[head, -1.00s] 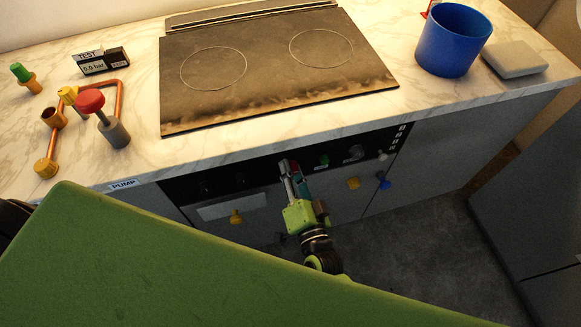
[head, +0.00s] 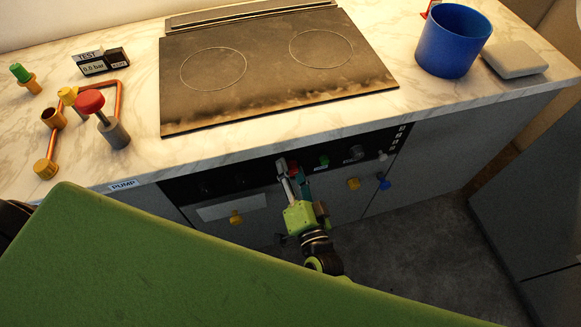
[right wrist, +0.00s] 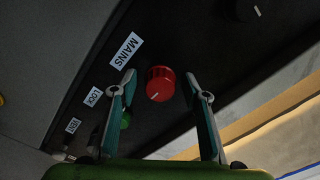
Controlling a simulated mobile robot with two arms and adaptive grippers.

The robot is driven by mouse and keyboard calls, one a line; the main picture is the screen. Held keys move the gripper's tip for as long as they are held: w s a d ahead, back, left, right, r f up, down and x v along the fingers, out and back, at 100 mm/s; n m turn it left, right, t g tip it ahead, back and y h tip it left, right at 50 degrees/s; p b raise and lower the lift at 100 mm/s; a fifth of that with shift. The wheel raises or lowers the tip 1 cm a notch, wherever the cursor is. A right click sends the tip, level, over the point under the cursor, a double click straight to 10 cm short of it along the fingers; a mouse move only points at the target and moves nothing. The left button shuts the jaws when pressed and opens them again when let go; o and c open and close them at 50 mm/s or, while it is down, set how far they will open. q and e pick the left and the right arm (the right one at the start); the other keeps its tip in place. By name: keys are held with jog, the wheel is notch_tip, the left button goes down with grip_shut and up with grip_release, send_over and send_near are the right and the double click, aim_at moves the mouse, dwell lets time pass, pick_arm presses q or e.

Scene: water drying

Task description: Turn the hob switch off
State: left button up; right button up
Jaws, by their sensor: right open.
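The black control panel (head: 255,174) is on the cabinet front below the hob (head: 280,65). In the right wrist view a red knob (right wrist: 160,83) with a white pointer mark sits beside a MAINS label (right wrist: 126,51). My right gripper (right wrist: 161,82) is open, one finger on each side of the red knob; I cannot tell whether they touch it. In the head view my right gripper (head: 292,170) largely covers that knob. A black knob (right wrist: 250,9) is at the top of the wrist view. No label reading hob is legible. My left gripper is not in view.
A green knob (head: 323,160) and a grey knob (head: 355,153) are right of the gripper. Yellow (head: 353,184) and blue (head: 384,182) handles are lower. A blue pot (head: 452,40) and copper pipework (head: 118,100) stand on the counter. The floor (head: 425,235) is clear.

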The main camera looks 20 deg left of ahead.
jog(key=v, duration=1.2)
jog(key=s+d+f+n+g+h, duration=0.15)
jog(key=d+f, duration=0.25)
jog(key=f, duration=0.6)
jog(key=s+d+f+n+g+h, duration=0.1)
jog(key=s+d+f+g+h, duration=0.15)
jog(key=d+f, duration=0.45)
jog(key=s+d+f+n+g+h, duration=0.1)
jog(key=d+f+n+g, duration=0.1)
jog(key=f, duration=1)
jog(key=s+d+f+g+h, duration=0.2)
jog(key=s+d+f+g, duration=0.2)
jog(key=s+d+f, duration=0.4)
jog(key=s+d+f+n+g+h, duration=0.1)
jog(key=s+d+f+g+h, duration=0.2)
jog(key=s+d+f, duration=0.5)
jog(key=s+d+g, duration=0.1)
jog(key=s, duration=0.5)
jog(key=shift+s+d+f, duration=0.15)
jog(key=shift+s+f, duration=0.05)
jog(key=shift+s, duration=0.05)
jog(key=shift+n, duration=0.25)
